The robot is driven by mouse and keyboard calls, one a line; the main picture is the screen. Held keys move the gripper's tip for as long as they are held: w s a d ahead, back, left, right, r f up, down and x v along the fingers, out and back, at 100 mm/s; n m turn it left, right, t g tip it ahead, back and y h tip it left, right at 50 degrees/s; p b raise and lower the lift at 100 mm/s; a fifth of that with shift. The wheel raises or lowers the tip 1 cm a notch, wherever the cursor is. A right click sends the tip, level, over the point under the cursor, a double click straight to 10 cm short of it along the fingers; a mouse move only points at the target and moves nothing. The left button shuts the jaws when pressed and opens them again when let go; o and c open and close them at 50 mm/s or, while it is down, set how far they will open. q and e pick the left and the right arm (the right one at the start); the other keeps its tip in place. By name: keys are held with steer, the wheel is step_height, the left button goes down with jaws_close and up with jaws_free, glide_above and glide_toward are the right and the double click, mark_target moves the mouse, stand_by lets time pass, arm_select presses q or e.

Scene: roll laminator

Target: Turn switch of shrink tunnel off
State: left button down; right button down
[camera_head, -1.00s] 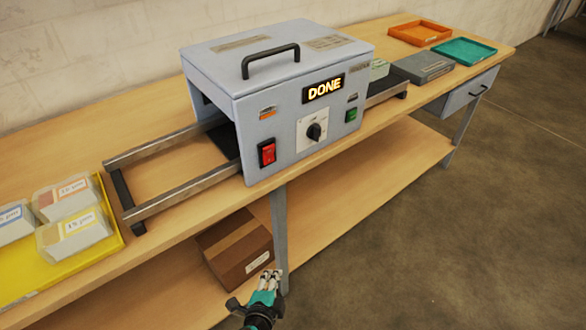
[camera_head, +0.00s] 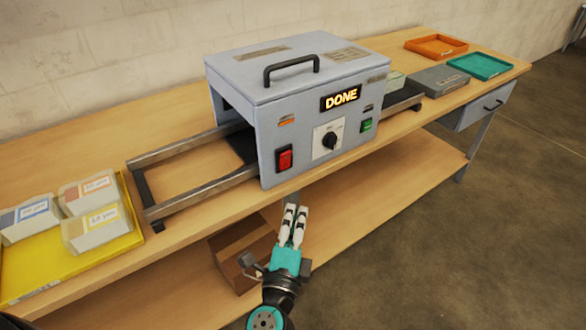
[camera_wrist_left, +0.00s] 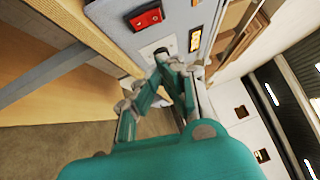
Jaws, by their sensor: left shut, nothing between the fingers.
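The shrink tunnel (camera_head: 300,105) is a grey box on the workbench with a black top handle and a lit "DONE" display (camera_head: 340,97). Its front carries a red rocker switch (camera_head: 285,159), a black rotary knob (camera_head: 330,141) on a white plate and a green button (camera_head: 367,125). My left gripper (camera_head: 295,208) is shut and empty, in front of and below the panel, apart from it in the head view. In the left wrist view the fingers (camera_wrist_left: 170,62) point toward the panel, with the red switch (camera_wrist_left: 146,17) up and left of them. My right gripper is not in view.
A rail conveyor (camera_head: 190,170) runs out of the tunnel's left side. A yellow tray (camera_head: 110,252) with wrapped packs stands at the left. Grey, orange (camera_head: 436,46) and teal (camera_head: 480,66) trays are at the far right. A cardboard box (camera_head: 228,270) sits on the lower shelf.

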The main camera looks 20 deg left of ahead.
arm_select(q)
steer(key=p, duration=0.3)
glide_toward(286, 160)
steer(key=w+d, duration=0.4)
steer(key=shift+w+a+r+p, duration=0.2)
steer(key=shift+w+a+p, duration=0.25)
steer(key=shift+w+a, duration=0.3)
steer(key=shift+w+a+r+p, duration=0.2)
steer(key=shift+w+a+p, duration=0.35)
steer(key=shift+w, duration=0.35)
steer(key=shift+w+a+r+n+g+p, duration=0.2)
steer(key=shift+a+n+g+p, duration=0.15)
steer(key=shift+p, duration=0.7)
